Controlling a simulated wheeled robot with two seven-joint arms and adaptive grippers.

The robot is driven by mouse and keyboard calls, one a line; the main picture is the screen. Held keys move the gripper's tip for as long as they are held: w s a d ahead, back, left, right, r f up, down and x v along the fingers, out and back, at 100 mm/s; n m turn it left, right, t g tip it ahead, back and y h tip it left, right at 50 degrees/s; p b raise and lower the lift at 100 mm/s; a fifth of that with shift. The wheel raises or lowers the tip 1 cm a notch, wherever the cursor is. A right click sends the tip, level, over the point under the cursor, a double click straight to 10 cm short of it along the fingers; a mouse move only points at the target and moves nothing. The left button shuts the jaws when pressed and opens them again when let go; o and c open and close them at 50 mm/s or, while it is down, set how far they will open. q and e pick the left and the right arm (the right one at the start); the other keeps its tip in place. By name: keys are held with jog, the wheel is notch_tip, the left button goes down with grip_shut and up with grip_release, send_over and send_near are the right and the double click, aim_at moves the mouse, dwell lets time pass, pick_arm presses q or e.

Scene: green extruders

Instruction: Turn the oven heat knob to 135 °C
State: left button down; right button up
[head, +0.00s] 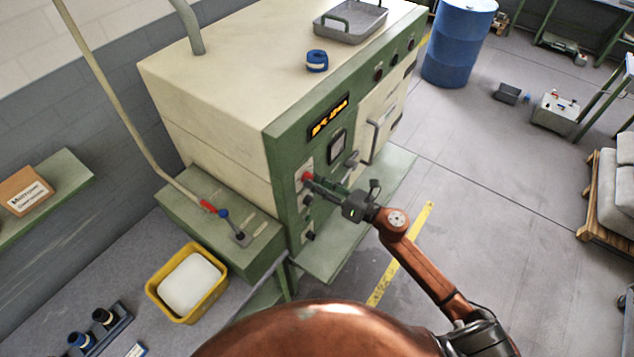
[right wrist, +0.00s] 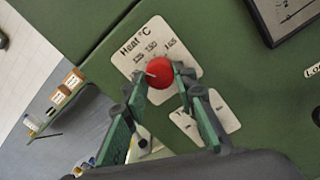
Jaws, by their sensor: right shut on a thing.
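The red heat knob (right wrist: 159,72) sits on a pale plate (right wrist: 163,40) marked "Heat °C" in the right wrist view. The plate's small scale numbers are too blurred to read surely. A short pale mark shows on the left part of the knob. In the head view the knob (head: 307,177) is on the green front of the oven (head: 285,150). My right gripper (head: 314,182) reaches it from the right. Its two green fingers (right wrist: 160,78) are shut on the knob, one on each side. My left gripper is not in view.
An orange-lit display (head: 329,117) and a dial (head: 337,146) are above the knob. More dark knobs (head: 309,200) are below it. A side bench (head: 222,225) with a red-and-blue-handled part is at left.

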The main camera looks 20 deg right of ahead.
jog(key=shift+m, duration=1.1)
jog(key=shift+d, duration=0.1)
jog(key=o, duration=1.2)
jog(key=shift+c, duration=0.2)
jog(key=v, duration=1.2)
jog(key=shift+f, duration=0.1)
